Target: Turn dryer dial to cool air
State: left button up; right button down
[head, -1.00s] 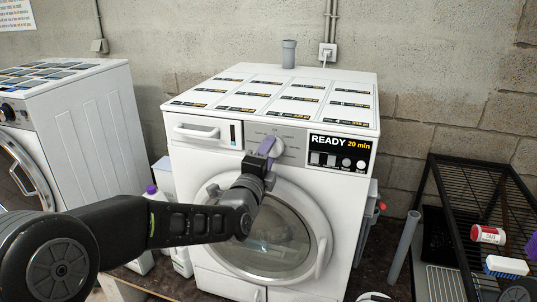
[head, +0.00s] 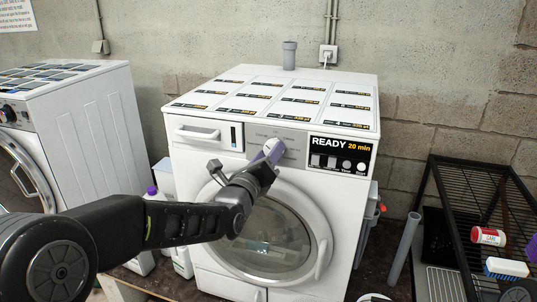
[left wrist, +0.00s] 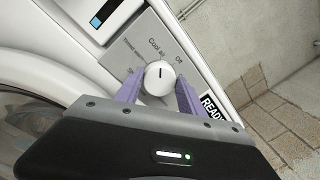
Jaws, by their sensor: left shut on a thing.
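The white dryer (head: 350,190) stands in the middle of the head view. Its round white dial (left wrist: 159,77) is on the grey control panel, and the top of the dial (head: 274,149) also shows in the head view. My left gripper (left wrist: 159,88) has its purple fingers on both sides of the dial and is shut on it. In the left wrist view the dial's dark mark points up, roughly toward the "Cool Air" label (left wrist: 157,47); the "Off" label (left wrist: 180,57) is to its right. At the head view's right edge, a purple piece may be part of my right gripper; its jaws cannot be made out.
The dryer display (head: 340,149) reads "READY 20 min". A second white machine (head: 80,120) stands at the left. Bottles are between the machines. A black wire rack (head: 470,200) with a red-and-white can (head: 487,236) and a brush (head: 506,267) is at the right.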

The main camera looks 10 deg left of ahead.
pick_arm(q)
jog(key=shift+m, duration=0.4)
jog(key=o, duration=1.4)
jog(key=shift+c, duration=0.2)
jog(key=s+b, duration=0.1)
jog(key=s, duration=0.6)
jog(key=shift+s+a+f, duration=0.25)
jog(key=shift+s+a, duration=0.1)
jog(key=shift+a, duration=0.1)
